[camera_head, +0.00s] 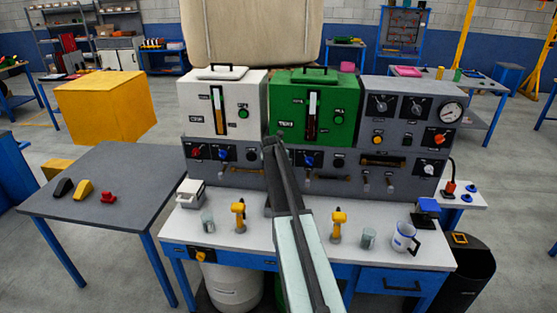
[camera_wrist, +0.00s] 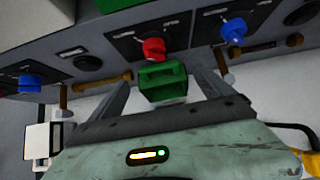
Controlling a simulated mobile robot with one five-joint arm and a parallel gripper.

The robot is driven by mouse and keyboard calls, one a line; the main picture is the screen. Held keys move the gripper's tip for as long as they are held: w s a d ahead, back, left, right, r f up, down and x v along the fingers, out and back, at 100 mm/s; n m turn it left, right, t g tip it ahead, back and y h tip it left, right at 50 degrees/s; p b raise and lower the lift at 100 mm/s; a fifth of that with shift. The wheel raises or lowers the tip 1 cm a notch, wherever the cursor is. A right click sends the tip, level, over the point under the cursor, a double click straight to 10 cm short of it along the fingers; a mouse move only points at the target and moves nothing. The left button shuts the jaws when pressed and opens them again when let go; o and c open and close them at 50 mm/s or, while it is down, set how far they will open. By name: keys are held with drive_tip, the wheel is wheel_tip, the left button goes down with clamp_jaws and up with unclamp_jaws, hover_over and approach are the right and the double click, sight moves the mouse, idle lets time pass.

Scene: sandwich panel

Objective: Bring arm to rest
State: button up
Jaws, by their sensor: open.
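My arm (camera_head: 303,245) reaches up from the bottom middle of the head view, across the white bench, towards the grey panel (camera_head: 225,181). My gripper (camera_head: 273,143) is at its far end, in front of the panel below the green box. In the wrist view my gripper (camera_wrist: 168,75) has its two fingers spread apart. A small green block-like part (camera_wrist: 162,82) shows between them; I cannot tell whether it is touched or fixed to the panel. A red knob (camera_wrist: 154,50) is just above it, with a blue knob (camera_wrist: 234,30) to the right.
A white box (camera_head: 222,103) and a green box (camera_head: 313,108) stand on the panel. A grey side table (camera_head: 110,180) holds three small parts. A black bin (camera_head: 470,270) stands at the right.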

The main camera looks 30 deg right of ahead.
drive_tip(key=shift+s+a+r, duration=0.1)
drive_tip(key=shift+s+r, duration=0.05)
idle(0.3)
drive_tip(key=w+a+n+y, duration=0.1)
drive_tip(key=w+a, duration=0.2)
drive_tip(key=a, duration=0.8)
drive_tip(key=s+a+f+m+y, duration=0.1)
drive_tip(key=s+a, duration=0.3)
drive_tip(key=a, duration=0.5)
drive_tip(key=s+a+f+m+y, duration=0.1)
drive_tip(key=s+a, duration=0.3)
drive_tip(key=a, duration=0.5)
drive_tip(key=s+a+f+m+g+y, duration=0.1)
drive_tip(key=s+a+m, duration=0.3)
drive_tip(key=s+m, duration=0.5)
drive_tip(key=s+a+f+m+g, duration=0.2)
drive_tip(key=s+a+m, duration=0.3)
drive_tip(key=s+m, duration=0.4)
drive_tip(key=s+a+f+m+g+y, duration=0.1)
drive_tip(key=s+a+m+g, duration=0.2)
drive_tip(key=s+a+m, duration=0.2)
drive_tip(key=s+m, duration=0.3)
drive_tip(key=shift+s+f+m+y, duration=0.15)
drive_tip(key=shift+s+m+y, duration=0.15)
drive_tip(key=shift+s+m, duration=0.1)
